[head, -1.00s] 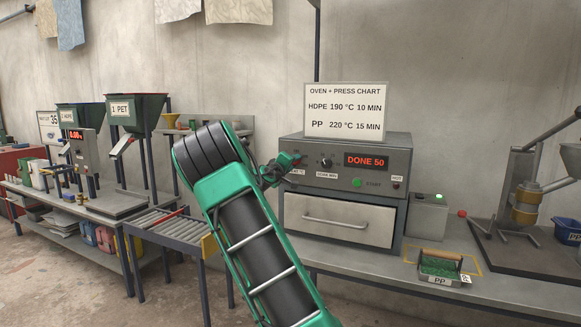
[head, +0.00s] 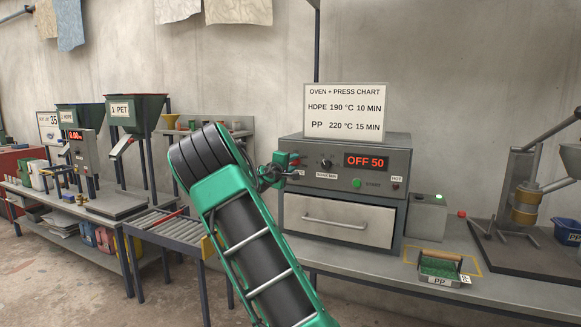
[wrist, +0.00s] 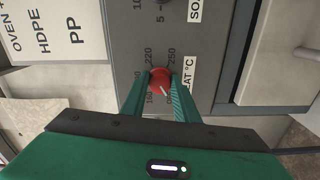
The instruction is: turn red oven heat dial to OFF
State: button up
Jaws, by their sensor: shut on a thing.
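The red heat dial (wrist: 159,78) is in the middle of the wrist view, with numbers around it and a white pointer line slanting toward the lower right. My gripper (wrist: 158,92) has its two green fingers shut on the dial, one on each side. Part of the scale is hidden by the fingers. In the head view my gripper (head: 285,166) is at the left end of the oven's (head: 345,150) control panel and mostly hides the dial. The red display (head: 367,161) reads OFF 50.
A second, black dial (head: 326,163) sits right of the gripper, with a green START button (head: 357,183) further right. The oven drawer (head: 340,221) below is closed. A chart sign (head: 344,110) stands on top. A PP tray (head: 440,268) is on the bench.

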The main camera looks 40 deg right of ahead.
jog(key=shift+w+a+f, duration=0.15)
jog(key=shift+w+a, duration=0.2)
jog(key=shift+w, duration=0.1)
jog(key=o, duration=1)
jog(key=shift+o, duration=0.3)
jog(key=shift+s+d, duration=0.15)
jog(key=shift+s, duration=0.1)
jog(key=v, duration=1)
jog(key=shift+a, duration=0.35)
jog(key=shift+s+f, duration=0.1)
